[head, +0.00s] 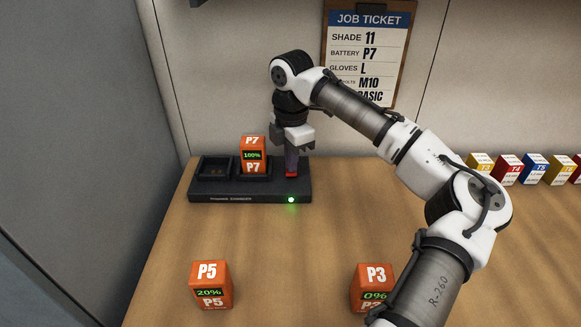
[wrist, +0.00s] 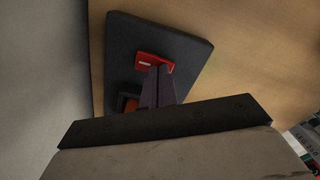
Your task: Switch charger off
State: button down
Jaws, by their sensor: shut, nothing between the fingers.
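The charger (head: 240,196) is a dark, low box at the back left of the bench, with a lit green lamp (head: 291,200) on its front edge. A red switch (head: 290,175) sits at its right end and is partly hidden by my fingers in the head view. In the wrist view the red switch (wrist: 155,63) shows a white mark on its left part. My gripper (head: 291,170) points down, shut and empty, with its fingertips at the switch. In the wrist view my gripper's tips (wrist: 159,70) overlap the switch's lower edge; I cannot tell whether they touch.
Battery P7 (head: 253,155), reading 100%, stands in a charger bay; the bay to its left is empty. Batteries P5 (head: 210,284) and P3 (head: 372,284) stand at the front. Several coloured boxes (head: 508,169) line the back right. A job ticket (head: 366,45) hangs on the wall.

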jog(key=shift+f, duration=0.35)
notch_tip(320, 180, up, 7)
jog(key=p, duration=0.7)
dwell(0.7)
